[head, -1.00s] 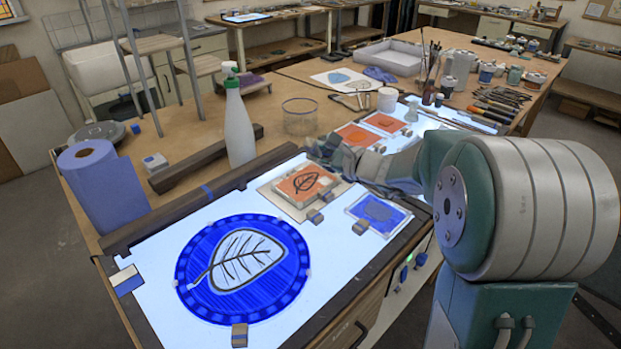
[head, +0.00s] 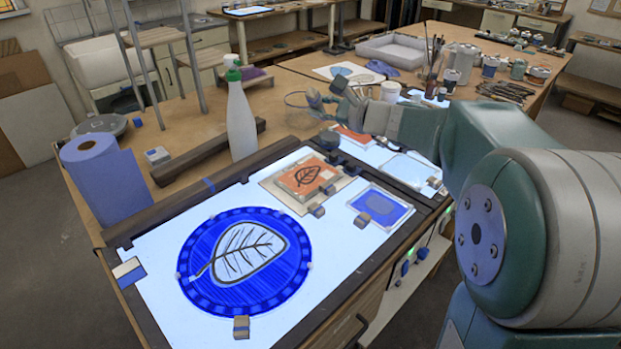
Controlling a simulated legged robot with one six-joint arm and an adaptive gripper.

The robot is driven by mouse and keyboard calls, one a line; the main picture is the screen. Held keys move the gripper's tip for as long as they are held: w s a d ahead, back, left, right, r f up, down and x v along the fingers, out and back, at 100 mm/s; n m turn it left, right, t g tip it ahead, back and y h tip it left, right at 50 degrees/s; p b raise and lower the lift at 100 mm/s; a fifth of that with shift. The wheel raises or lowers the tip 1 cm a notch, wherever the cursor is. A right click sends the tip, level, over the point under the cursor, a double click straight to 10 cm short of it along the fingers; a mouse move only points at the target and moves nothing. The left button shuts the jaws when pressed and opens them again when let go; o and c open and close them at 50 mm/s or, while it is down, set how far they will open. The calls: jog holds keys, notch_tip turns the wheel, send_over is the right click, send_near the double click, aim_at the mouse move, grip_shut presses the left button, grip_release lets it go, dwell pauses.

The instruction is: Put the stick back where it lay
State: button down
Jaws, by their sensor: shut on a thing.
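My gripper (head: 330,98) is at the end of my teal arm, raised above the far part of the light table, beside the clear glass jar in the picture. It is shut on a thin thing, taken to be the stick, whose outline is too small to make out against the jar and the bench. Several long tools, brushes and sticks (head: 505,91) lie together on the bench at the right. Which spot the stick lay in cannot be told from this view.
The light table holds a blue round panel with a leaf (head: 210,285), an orange leaf tile (head: 304,178) and a blue tile (head: 381,206). A white spray bottle (head: 240,125), a clear jar (head: 294,101), a blue paper roll (head: 104,185) and a brush pot (head: 432,80) stand around.

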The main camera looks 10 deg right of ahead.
jog(key=n+g+h, duration=0.1)
jog(key=n+g, duration=0.2)
jog(key=n, duration=0.1)
jog(key=n+g+h, duration=0.3)
jog(key=n, duration=0.1)
jog(key=n+g+h, duration=0.2)
jog(key=n+h, duration=0.2)
jog(key=shift+h, duration=0.3)
jog(key=n+h, duration=0.3)
jog(key=shift+g+h, duration=0.3)
dwell(0.6)
jog(key=shift+s, duration=0.15)
